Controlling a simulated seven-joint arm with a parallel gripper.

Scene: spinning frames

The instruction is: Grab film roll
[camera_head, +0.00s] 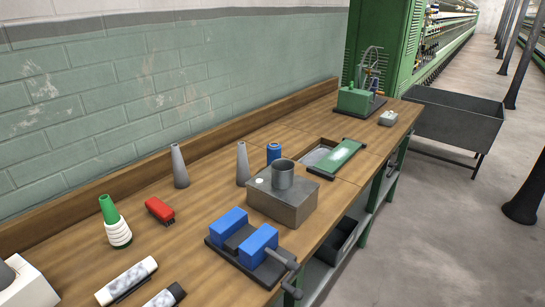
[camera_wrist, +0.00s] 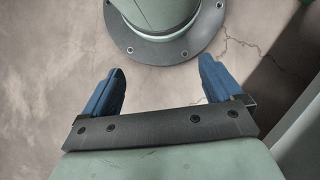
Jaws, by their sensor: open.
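No object in view is clearly marked as the film roll, and I cannot tell for sure which one it is. A small blue can (camera_head: 273,152) stands upright behind the grey box. My gripper (camera_wrist: 160,66) shows only in the wrist view. Its blue fingers are wide apart with nothing between them, above concrete floor and away from the bench.
A blue vise (camera_head: 258,245), a grey box (camera_head: 283,205) with a metal cup (camera_head: 283,175), grey cones (camera_head: 179,168), a red brush (camera_head: 160,210) and a green-and-white yarn cone (camera_head: 116,228) stand on the bench. The wall bounds the left.

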